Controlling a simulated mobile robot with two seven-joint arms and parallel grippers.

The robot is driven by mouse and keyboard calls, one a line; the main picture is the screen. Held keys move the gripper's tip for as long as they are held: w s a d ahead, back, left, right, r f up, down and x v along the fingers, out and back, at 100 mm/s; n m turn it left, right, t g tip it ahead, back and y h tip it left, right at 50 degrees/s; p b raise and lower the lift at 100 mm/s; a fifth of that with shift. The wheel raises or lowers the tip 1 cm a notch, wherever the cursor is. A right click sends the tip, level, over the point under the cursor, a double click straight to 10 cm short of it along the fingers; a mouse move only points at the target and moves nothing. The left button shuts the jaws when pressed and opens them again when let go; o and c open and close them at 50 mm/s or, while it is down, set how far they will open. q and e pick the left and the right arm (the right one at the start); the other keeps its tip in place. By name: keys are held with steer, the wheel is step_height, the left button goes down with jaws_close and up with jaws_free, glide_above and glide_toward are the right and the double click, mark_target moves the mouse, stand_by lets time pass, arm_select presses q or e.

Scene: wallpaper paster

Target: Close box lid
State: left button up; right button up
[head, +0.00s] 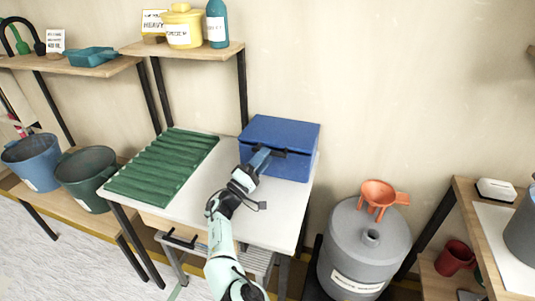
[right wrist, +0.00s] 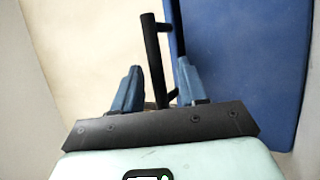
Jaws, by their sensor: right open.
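A blue box (head: 297,166) stands at the back right of the white table. Its blue lid (head: 283,130) looks down over the box, but I cannot tell whether it is fully shut. A black bar handle (head: 298,152) sits at the front of the box. My right gripper (head: 264,157) is in front of the box at the handle and covers part of the front. In the right wrist view the black handle (right wrist: 152,50) shows between the two blue fingers of my open right gripper (right wrist: 157,82), with gaps beside it. Contact is unclear. My left gripper is not in view.
A green ridged tray (head: 163,167) lies on the left of the white table (head: 210,190). A shelf (head: 195,48) with a yellow pot (head: 184,27) and teal bottle (head: 216,22) is behind. A grey drum (head: 365,250) with an orange funnel (head: 378,193) stands right of the table.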

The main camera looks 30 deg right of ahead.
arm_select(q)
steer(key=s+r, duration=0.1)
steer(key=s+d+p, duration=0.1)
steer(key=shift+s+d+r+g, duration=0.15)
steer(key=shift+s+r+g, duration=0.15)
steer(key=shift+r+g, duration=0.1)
arm_select(e)
steer(key=s+a, duration=0.2)
steer(key=a, duration=0.8)
steer(key=shift+s+a, duration=0.25)
steer(key=shift+a, duration=0.15)
steer(key=shift+c, duration=0.2)
